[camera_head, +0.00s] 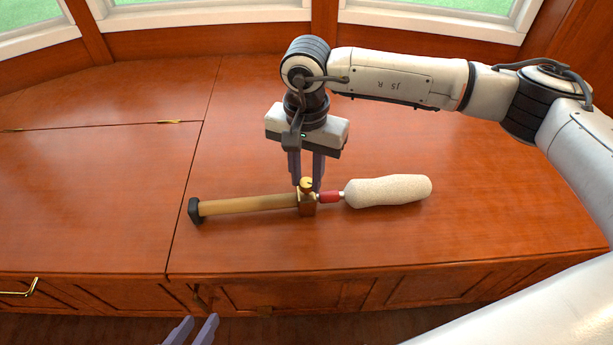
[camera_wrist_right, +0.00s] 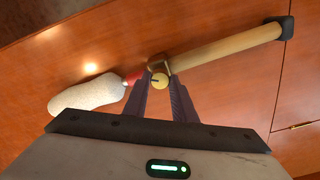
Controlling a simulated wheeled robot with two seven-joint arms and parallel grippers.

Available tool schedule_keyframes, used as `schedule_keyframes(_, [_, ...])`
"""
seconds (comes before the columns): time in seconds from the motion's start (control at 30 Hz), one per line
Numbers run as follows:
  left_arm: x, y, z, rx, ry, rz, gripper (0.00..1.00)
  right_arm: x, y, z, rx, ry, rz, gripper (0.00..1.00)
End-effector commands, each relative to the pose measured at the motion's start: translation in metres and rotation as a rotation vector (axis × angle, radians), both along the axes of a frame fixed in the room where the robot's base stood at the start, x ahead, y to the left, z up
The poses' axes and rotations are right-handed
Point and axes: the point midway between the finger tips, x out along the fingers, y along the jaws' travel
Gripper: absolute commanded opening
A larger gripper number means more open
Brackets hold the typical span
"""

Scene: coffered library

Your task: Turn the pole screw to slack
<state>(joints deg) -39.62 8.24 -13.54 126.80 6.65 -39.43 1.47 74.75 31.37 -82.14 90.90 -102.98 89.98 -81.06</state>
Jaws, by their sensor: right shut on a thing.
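A duster with a cream fluffy head (camera_head: 388,190) and a tan wooden pole (camera_head: 248,204) lies across the wooden bench top; its parts also show in the right wrist view, the head (camera_wrist_right: 88,94) at left and the pole (camera_wrist_right: 228,48) at upper right. A small brass pole screw (camera_head: 306,184) sits on the brown collar (camera_head: 307,208) between them, and shows in the right wrist view (camera_wrist_right: 159,80). My right gripper (camera_head: 307,181) points down, its fingers shut on the screw. My left gripper (camera_head: 196,326) is open and empty, below the bench's front edge.
The wooden bench top (camera_head: 480,215) is clear around the duster. Seams and a brass hinge (camera_head: 170,122) mark its left part. Windows stand behind it. A brass handle (camera_head: 22,290) is on the front at far left.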

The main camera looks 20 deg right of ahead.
Motion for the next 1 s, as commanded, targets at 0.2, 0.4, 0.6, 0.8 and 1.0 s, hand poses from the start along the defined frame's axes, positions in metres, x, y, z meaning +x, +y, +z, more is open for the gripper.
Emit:
schedule_keyframes(0.2, [0.0016, -0.0012, -0.0012, 0.0, 0.004, -0.006, 0.31, 0.0003, 0.0003, 0.0005, 0.001, -0.001, 0.038, 0.02])
schedule_keyframes(0.4, [0.0017, -0.0017, -0.001, 0.0, 0.004, -0.006, 0.31, 0.0003, 0.0002, 0.0008, 0.001, -0.001, 0.043, 0.02])
schedule_keyframes(0.6, [0.0016, -0.0017, -0.0009, 0.0, 0.004, -0.006, 0.31, 0.0003, 0.0001, 0.0008, 0.001, -0.001, 0.041, 0.02])
schedule_keyframes(0.8, [0.0016, -0.0017, -0.0009, 0.0, 0.005, -0.007, 0.31, 0.0003, 0.0, 0.0006, 0.001, -0.001, 0.041, 0.43])
schedule_keyframes(1.0, [0.0016, -0.0015, -0.0008, 0.001, 0.005, -0.006, 0.31, 0.0002, -0.0001, 0.0008, 0.0, 0.0, 0.04, 0.43])
